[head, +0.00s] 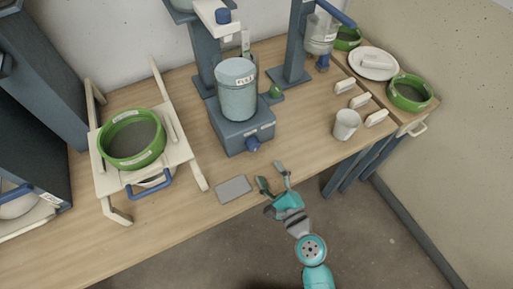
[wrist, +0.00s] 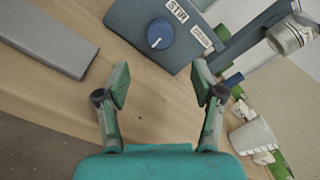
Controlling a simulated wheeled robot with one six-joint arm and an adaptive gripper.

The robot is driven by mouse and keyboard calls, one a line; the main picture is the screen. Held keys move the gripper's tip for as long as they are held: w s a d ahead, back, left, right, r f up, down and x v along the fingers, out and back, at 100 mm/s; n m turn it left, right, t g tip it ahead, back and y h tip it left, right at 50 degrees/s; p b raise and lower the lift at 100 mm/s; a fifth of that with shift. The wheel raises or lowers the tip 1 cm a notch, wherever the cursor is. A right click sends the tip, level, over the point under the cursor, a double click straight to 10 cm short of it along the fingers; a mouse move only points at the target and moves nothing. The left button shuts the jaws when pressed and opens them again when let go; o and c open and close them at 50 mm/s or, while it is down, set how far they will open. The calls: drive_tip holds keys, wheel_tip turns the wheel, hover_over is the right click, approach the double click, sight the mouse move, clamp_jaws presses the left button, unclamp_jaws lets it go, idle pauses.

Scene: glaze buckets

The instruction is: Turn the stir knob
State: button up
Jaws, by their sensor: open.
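The stir knob (head: 252,143) is a blue round knob on the front of a blue-grey stirrer base (head: 229,131). In the wrist view the knob (wrist: 160,33) shows a pale pointer line and sits beside a label reading "STIR". A light blue bucket (head: 237,92) with a label stands on the base. My gripper (head: 272,174) is open and empty, in front of the base near the table's front edge. In the wrist view its two fingers (wrist: 160,85) are spread apart, with the knob ahead of them, beyond the fingertips and not touched.
A grey flat slab (head: 233,189) lies left of my gripper. A white cup (head: 346,124) and several white blocks (head: 360,101) are to the right. A green-rimmed sieve (head: 131,139) sits on a white frame at left. Bare wood lies between gripper and base.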

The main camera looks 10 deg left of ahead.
sight(256, 148)
drive_tip(key=x, duration=0.9)
drive_tip(key=c, duration=1.1)
